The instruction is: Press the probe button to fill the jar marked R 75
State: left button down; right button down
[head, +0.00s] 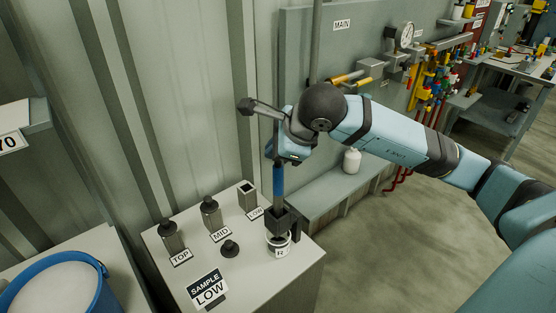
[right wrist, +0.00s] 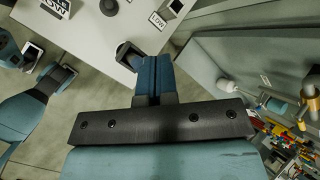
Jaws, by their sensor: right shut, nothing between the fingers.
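A small white jar marked R (head: 280,244) stands on the light sampling bench (head: 185,262), near its right edge. No number is legible on its label. A dark block (head: 288,218) sits just above and behind the jar; a dark piece also shows at the fingertips in the right wrist view (right wrist: 129,53). My right gripper (head: 278,200) points straight down, blue fingers shut together and empty, with its tips at or just above the dark block. Whether they touch or press it cannot be told. The block's top and any button there are hidden. My left gripper is not in view.
Posts labelled TOP (head: 171,238), MID (head: 212,214) and LOW (head: 248,196) stand along the bench's back. A dark knob (head: 230,248) and a SAMPLE LOW sign (head: 207,288) are nearby. A blue bucket (head: 98,290) is at left. A white bottle (head: 352,160) stands on the wall ledge.

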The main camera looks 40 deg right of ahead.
jog(key=shift+r, duration=0.55)
jog(key=shift+r, duration=0.15)
jog(key=shift+r+p, duration=1.3)
jog(key=shift+r, duration=1.1)
jog(key=shift+s+f, duration=0.1)
